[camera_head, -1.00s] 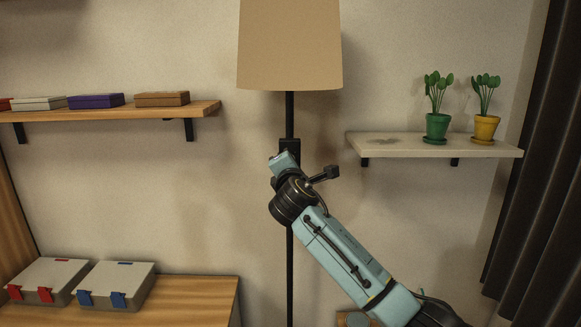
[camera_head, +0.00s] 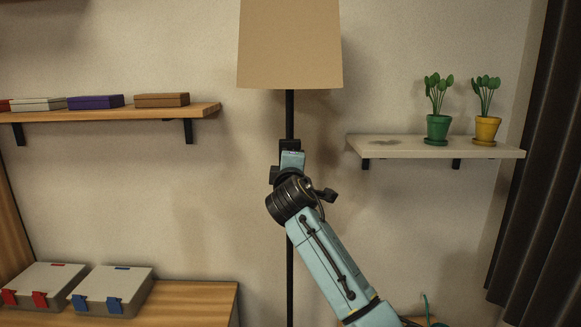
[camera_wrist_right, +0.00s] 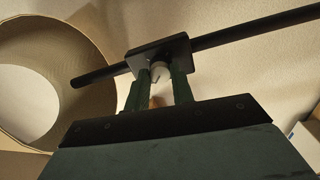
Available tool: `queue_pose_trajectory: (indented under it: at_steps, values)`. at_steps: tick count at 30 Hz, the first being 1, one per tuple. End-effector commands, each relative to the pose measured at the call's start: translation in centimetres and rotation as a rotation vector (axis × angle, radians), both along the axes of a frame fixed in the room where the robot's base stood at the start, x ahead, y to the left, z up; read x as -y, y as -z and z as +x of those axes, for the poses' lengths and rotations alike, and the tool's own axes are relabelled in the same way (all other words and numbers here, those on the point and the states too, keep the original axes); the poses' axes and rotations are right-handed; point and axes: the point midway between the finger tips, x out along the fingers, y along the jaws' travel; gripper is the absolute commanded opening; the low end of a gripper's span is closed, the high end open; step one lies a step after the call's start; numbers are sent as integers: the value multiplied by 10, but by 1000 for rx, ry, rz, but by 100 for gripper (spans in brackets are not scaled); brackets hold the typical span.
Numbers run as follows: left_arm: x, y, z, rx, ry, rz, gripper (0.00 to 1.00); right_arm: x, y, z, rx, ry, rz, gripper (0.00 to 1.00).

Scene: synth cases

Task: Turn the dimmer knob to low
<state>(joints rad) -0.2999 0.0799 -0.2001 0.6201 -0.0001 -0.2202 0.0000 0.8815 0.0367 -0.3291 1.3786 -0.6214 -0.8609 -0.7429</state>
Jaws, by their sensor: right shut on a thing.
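The floor lamp has a tan shade (camera_head: 290,45) and a thin black pole (camera_head: 289,112). A small black dimmer box (camera_head: 289,144) sits on the pole, partly hidden behind my right gripper (camera_head: 290,153) in the head view. In the right wrist view the dimmer box (camera_wrist_right: 160,50) shows on the slanting pole, with a pale round knob (camera_wrist_right: 160,71) bearing a dark mark on its front. The fingers of my right gripper (camera_wrist_right: 161,76) are on both sides of the knob, shut on it. My left gripper is not in view.
A wooden shelf (camera_head: 120,114) with several flat boxes is at left. A pale shelf (camera_head: 430,147) with a green pot (camera_head: 437,128) and a yellow pot (camera_head: 486,129) is at right. Two latched cases stand on a wooden surface (camera_head: 205,297) at lower left. A dark curtain (camera_head: 540,190) hangs far right.

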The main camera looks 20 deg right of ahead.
Motion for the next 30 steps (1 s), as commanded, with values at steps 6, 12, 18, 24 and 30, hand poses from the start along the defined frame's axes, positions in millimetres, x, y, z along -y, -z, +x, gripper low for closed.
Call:
queue_pose_trajectory:
  at_steps: [6,12,18,24,30]
  values:
    - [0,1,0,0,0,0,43,0,0,0,3,1,13,1]
    - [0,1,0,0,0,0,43,0,0,0,3,1,12,1]
    - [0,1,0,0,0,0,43,0,0,0,4,1,11,41]
    - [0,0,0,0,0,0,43,0,0,0,3,1,12,46]
    - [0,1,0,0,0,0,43,-1,0,-3,3,0,12,46]
